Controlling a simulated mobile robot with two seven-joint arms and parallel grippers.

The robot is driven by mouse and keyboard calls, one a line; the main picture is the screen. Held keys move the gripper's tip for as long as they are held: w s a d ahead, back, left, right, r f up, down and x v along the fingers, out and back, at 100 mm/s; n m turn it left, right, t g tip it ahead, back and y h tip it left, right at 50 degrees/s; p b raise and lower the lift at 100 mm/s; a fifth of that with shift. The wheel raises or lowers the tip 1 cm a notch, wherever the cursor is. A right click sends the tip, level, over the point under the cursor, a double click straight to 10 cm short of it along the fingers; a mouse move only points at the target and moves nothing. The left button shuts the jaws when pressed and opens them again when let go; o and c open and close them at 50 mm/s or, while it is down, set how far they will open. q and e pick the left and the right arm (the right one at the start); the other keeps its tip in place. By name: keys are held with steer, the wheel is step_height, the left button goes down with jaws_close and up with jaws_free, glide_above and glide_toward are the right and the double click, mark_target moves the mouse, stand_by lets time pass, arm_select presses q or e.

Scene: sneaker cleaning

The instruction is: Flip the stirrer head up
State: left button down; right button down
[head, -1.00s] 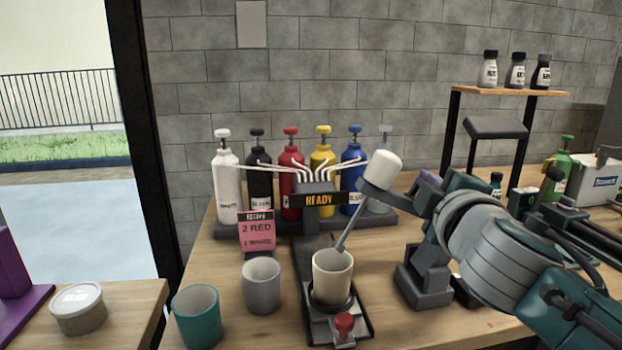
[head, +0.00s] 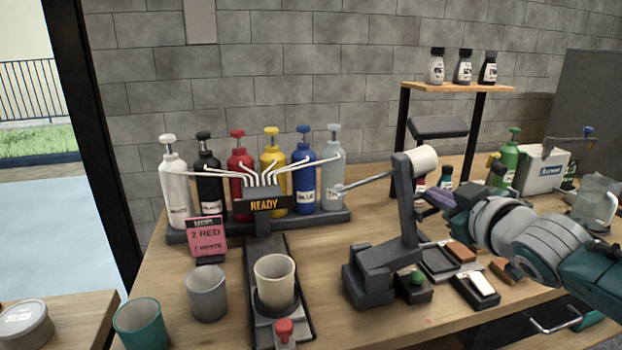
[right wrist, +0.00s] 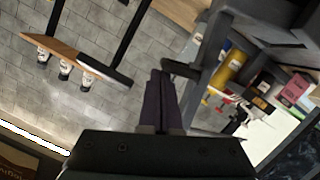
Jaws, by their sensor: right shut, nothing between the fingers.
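The stirrer (head: 398,225) is a dark grey stand with a cream cylindrical head (head: 422,161) on its raised arm. The head is tipped up and its thin rod (head: 365,183) points left, clear of the cup. A cream cup (head: 275,282) stands upright on the dispenser's track, left of the stirrer. My right gripper (head: 440,200) is just right of the stirrer's upright arm. Its purple fingers are shut and empty; they also show in the right wrist view (right wrist: 161,103) beside the dark stirrer arm. I cannot tell whether they touch it. My left gripper is not in view.
Paint bottles (head: 271,165) and the READY dispenser (head: 262,204) stand behind the track. A grey cup (head: 206,293) and a teal cup (head: 140,325) are at left. Small trays (head: 447,261) lie right of the stirrer base. A shelf (head: 458,88) stands behind.

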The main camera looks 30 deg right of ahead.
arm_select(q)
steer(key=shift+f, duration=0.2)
arm_select(e)
steer(key=shift+s+d+f, duration=0.15)
steer(key=shift+d+f, duration=0.4)
steer(key=shift+f, duration=0.05)
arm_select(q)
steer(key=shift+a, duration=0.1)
